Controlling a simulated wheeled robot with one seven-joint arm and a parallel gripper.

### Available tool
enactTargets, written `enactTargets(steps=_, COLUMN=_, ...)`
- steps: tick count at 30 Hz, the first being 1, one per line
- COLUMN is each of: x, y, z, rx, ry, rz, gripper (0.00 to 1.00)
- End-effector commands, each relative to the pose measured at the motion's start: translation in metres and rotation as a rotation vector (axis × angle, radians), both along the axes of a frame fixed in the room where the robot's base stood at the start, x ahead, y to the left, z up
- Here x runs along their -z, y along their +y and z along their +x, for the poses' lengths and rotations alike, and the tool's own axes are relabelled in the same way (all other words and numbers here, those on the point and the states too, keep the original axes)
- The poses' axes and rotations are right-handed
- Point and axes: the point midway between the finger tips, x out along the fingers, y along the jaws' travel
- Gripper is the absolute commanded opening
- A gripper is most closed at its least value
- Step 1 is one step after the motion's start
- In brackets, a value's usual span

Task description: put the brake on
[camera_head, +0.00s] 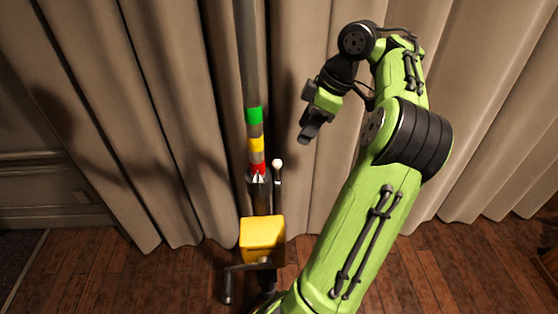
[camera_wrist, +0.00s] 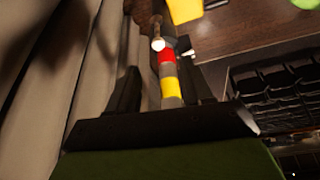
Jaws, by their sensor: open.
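A small lever with a white ball knob (camera_head: 277,163), which looks like the brake lever, stands upright just right of a vertical pole (camera_head: 249,60). The knob also shows near the top of the wrist view (camera_wrist: 158,44). The pole has green, yellow and red bands, with a pale pointer (camera_head: 258,177) at the red band. A yellow box (camera_head: 262,232) with a dark crank handle (camera_head: 228,285) sits below. My gripper (camera_head: 306,136) is open and empty, up and right of the knob. In the wrist view its fingers (camera_wrist: 160,70) frame the banded pole and knob from a distance.
Beige curtains (camera_head: 170,110) hang close behind the pole and my arm. The wooden floor (camera_head: 150,285) is clear left of the box. In the wrist view, a black piece of equipment with rows of blocks (camera_wrist: 280,95) stands at the right.

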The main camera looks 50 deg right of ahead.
Motion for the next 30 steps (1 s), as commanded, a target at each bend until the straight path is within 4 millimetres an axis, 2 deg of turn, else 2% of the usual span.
enactTargets(steps=12, x=0.031, y=0.009, z=0.012, rx=0.002, ry=-0.005, rz=0.000, gripper=0.50)
enactTargets(steps=17, x=0.056, y=0.016, z=0.022, rx=-0.001, ry=-0.005, rz=0.002, gripper=0.50)
enactTargets(steps=21, x=0.095, y=0.022, z=0.034, rx=-0.001, ry=-0.005, rz=0.003, gripper=0.50)
enactTargets(steps=24, x=0.114, y=0.025, z=0.041, rx=-0.002, ry=-0.006, rz=0.002, gripper=0.50)
enactTargets(steps=30, x=0.130, y=0.028, z=0.047, rx=0.002, ry=-0.006, rz=0.001, gripper=0.50)
